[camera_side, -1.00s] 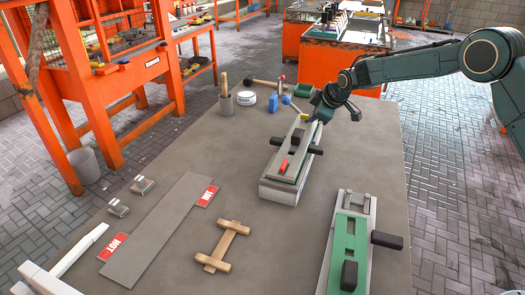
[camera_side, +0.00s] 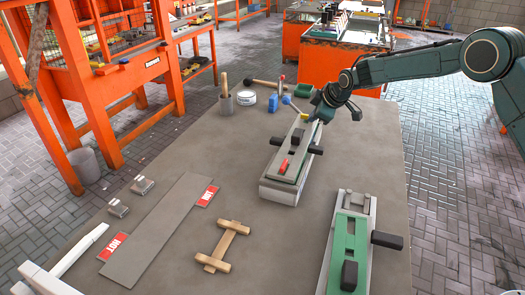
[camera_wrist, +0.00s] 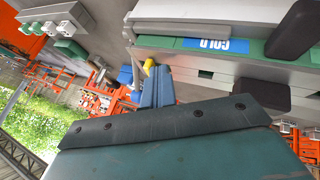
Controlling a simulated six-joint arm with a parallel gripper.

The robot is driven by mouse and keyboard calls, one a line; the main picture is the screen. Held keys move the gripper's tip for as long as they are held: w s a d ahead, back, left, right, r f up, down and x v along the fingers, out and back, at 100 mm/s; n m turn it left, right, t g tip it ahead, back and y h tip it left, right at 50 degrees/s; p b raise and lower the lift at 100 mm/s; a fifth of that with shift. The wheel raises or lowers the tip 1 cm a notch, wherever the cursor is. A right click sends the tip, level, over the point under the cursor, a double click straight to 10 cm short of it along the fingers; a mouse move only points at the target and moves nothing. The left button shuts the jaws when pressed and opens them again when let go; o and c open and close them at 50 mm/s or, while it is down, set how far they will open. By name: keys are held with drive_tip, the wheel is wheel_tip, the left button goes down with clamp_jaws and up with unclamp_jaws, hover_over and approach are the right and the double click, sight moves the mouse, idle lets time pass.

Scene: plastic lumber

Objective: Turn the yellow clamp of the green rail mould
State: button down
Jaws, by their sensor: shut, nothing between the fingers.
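The yellow clamp also shows in the wrist view (camera_wrist: 149,67), right beside the blue fingers. My gripper (camera_side: 318,116) is shut and empty at that far end. Its blue fingers (camera_wrist: 152,90) are close to the clamp; I cannot tell whether they touch it.
A second mould with a green top (camera_side: 345,238) lies at the near right. A wooden piece (camera_side: 222,246) lies mid-table.

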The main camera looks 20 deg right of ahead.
drive_tip(key=shift+d+n+y, duration=0.4)
drive_tip(key=shift+n+y, duration=0.1)
drive_tip(key=shift+n, duration=0.2)
drive_tip(key=shift+w+d+n+g+y, duration=0.15)
drive_tip(key=shift+d+n+g+y, duration=0.15)
drive_tip(key=shift+n+y, duration=0.5)
drive_tip(key=n, duration=0.1)
drive_tip(key=n+y, duration=0.1)
drive_tip(key=n, duration=0.1)
drive_tip(key=shift+w+d+g, duration=0.2)
drive_tip(key=shift+d+g, duration=0.2)
drive_tip(key=shift+w+d, duration=0.6)
drive_tip(key=shift+w, duration=0.05)
drive_tip(key=shift+w+d, duration=0.1)
drive_tip(key=shift+w, duration=0.4)
